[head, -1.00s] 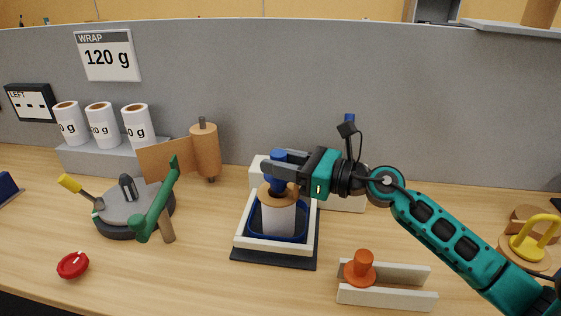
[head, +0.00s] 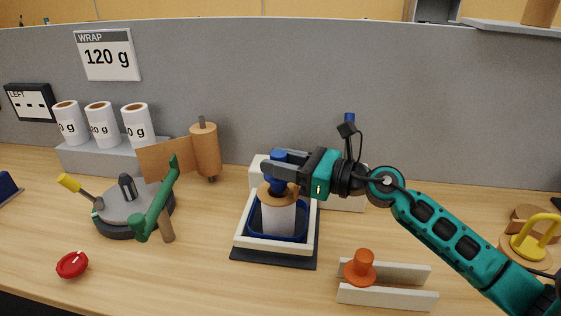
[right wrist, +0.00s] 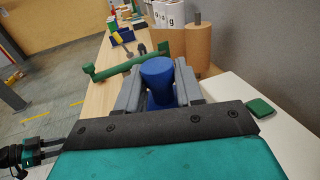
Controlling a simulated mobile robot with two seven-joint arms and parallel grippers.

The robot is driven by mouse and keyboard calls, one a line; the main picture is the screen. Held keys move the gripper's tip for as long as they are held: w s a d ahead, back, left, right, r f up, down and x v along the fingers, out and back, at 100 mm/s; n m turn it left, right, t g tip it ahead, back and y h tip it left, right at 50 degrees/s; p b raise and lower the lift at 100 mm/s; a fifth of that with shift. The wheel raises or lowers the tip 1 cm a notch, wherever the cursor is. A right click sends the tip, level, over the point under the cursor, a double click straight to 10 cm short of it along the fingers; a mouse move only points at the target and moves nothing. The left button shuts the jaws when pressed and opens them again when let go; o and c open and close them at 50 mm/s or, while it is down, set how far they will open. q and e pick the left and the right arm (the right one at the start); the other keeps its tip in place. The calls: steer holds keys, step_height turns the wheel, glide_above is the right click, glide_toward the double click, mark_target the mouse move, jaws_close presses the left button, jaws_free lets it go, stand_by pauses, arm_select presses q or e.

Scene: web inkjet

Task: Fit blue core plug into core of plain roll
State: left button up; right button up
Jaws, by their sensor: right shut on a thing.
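The blue core plug (head: 278,156) is between the fingers of my right gripper (head: 276,170), which is shut on it. The plug also shows in the right wrist view (right wrist: 157,76), with a grey finger on each side. The plain roll (head: 278,217), white with a brown core top, stands upright in a dark blue tray (head: 302,232) inside a white frame. The plug is directly above the roll's top, and its lower end meets the core area. The fingers partly cover this spot, so I cannot tell how deep the plug is.
An orange plug (head: 361,267) sits in a white rail holder (head: 388,297) at front right. A green-handled device (head: 155,210) and a brown paper roll (head: 205,150) stand to the left. A red disc (head: 72,265) lies at front left. The table between is clear.

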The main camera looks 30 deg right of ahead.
arm_select(q)
steer(key=shift+f+b, duration=1.05)
steer(key=shift+f, duration=0.05)
arm_select(e)
steer(key=shift+f, duration=1.25)
steer(key=o, duration=1.1)
steer(key=shift+s+f, duration=0.1)
arm_select(q)
steer(key=shift+r, duration=0.1)
arm_select(e)
steer(key=shift+f, duration=0.1)
arm_select(q)
steer(key=shift+w+d+r+h+b, duration=0.15)
steer(key=shift+w+d+b, duration=0.15)
steer(key=shift+d+b, duration=0.35)
steer(key=shift+w+d+r+h+b, duration=0.15)
steer(key=shift+w+d+b, duration=0.15)
steer(key=shift+d+b, duration=0.25)
arm_select(e)
steer(key=v, duration=1.3)
steer(key=shift+r, duration=0.4)
